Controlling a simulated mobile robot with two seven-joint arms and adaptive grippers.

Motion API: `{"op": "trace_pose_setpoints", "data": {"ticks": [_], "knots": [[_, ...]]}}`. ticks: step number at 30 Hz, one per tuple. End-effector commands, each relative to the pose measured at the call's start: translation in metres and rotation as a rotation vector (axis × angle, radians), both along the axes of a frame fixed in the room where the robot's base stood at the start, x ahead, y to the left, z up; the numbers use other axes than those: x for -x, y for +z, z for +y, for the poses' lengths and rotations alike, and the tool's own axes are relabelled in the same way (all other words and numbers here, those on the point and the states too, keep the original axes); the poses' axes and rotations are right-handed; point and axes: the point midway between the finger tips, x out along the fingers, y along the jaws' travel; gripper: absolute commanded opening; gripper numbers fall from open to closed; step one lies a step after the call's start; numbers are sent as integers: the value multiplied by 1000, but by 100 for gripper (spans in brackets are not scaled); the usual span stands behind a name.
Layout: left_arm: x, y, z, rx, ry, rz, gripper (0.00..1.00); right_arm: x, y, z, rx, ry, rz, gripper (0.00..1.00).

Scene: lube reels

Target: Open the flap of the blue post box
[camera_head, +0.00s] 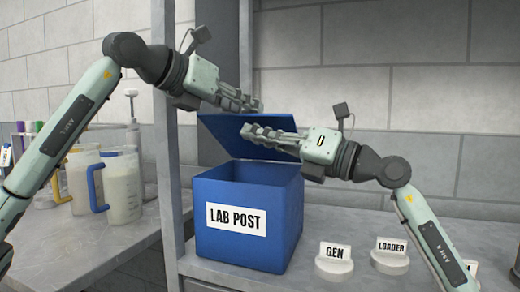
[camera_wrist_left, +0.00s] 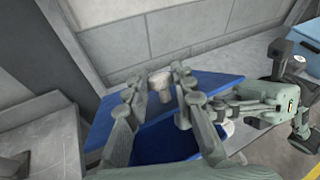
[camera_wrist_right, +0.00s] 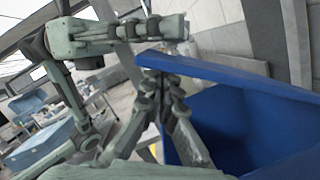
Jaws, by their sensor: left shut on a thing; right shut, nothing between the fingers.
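The blue post box (camera_head: 232,247) with its LAB POST label stands on the grey shelf, and its dark inside shows. Its blue flap (camera_head: 225,135) is raised and tilted back; it also shows in the left wrist view (camera_wrist_left: 215,83). My left gripper (camera_head: 257,105) is at the flap's upper edge, shut on a pale grey knob (camera_wrist_left: 160,84) on the flap's outer side. My right gripper (camera_head: 250,132) is shut and empty, in front of the flap's inner side. In the right wrist view its closed fingertips (camera_wrist_right: 163,82) are just under the flap's edge; contact is unclear.
White labelled stands, GEN (camera_head: 334,262) and LOADER (camera_head: 390,258), are right of the box. A grey upright post (camera_head: 166,130) is left of it. Jugs with a blue handle (camera_head: 122,188) and a yellow handle (camera_head: 80,180) stand on the left counter. A grey block wall is behind.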

Motion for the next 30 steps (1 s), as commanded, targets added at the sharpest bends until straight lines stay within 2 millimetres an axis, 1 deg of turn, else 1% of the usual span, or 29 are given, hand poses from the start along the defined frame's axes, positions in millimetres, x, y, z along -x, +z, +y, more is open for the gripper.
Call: {"op": "trace_pose_setpoints", "data": {"ticks": [3,13,19,25,26,30], "knots": [[-1,-1,1,-1,2,1,0,-2,4,-1,0,0,0,0],[-1,0,1,-1,2,1,0,-3,5,-2,0,0,-1,0],[0,-1,1,-2,2,1,0,-14,21,-6,-2,-4,-2,0],[1,-3,-1,-5,-4,7,0,-15,24,-8,-7,-11,-5,0],[2,-3,-1,-5,-4,8,26,-16,24,-8,-7,-11,-6,0],[2,-4,-2,-5,-5,9,43,-16,24,-8,-7,-11,-6,0]]}}
